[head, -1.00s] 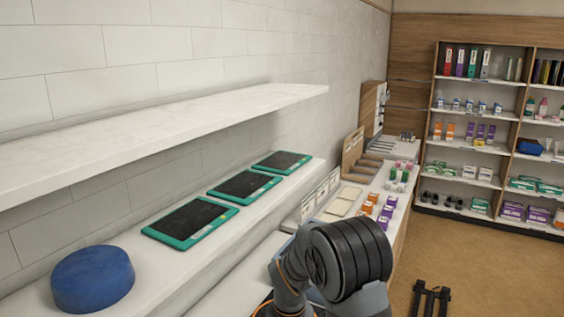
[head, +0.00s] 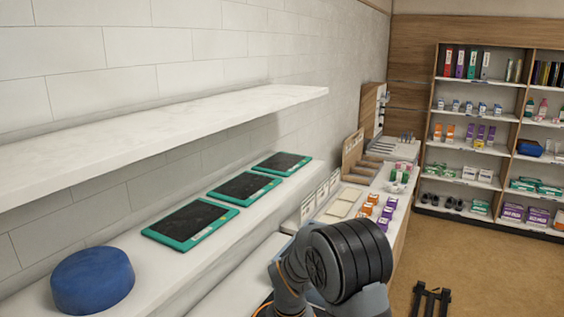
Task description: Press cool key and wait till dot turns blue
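No key marked cool and no coloured dot can be made out in this view. Three dark flat panels with green frames lie in a row on the lower ledge: a near one (head: 190,222), a middle one (head: 244,186) and a far one (head: 282,163). Their surfaces look plain and dark. What appears to be my gripper (head: 431,298) shows at the bottom right, with two black fingers apart and nothing visible between them. It is away from the ledge, over the brown floor. My arm fills the bottom middle and hides part of the counter.
A round blue cushion-like object (head: 92,280) sits at the near end of the ledge. A white shelf (head: 150,130) overhangs it. Small orange and purple boxes (head: 376,207) stand on the counter behind my arm. A stocked shelving unit (head: 434,120) stands at the back right. Open floor (head: 490,270) lies right.

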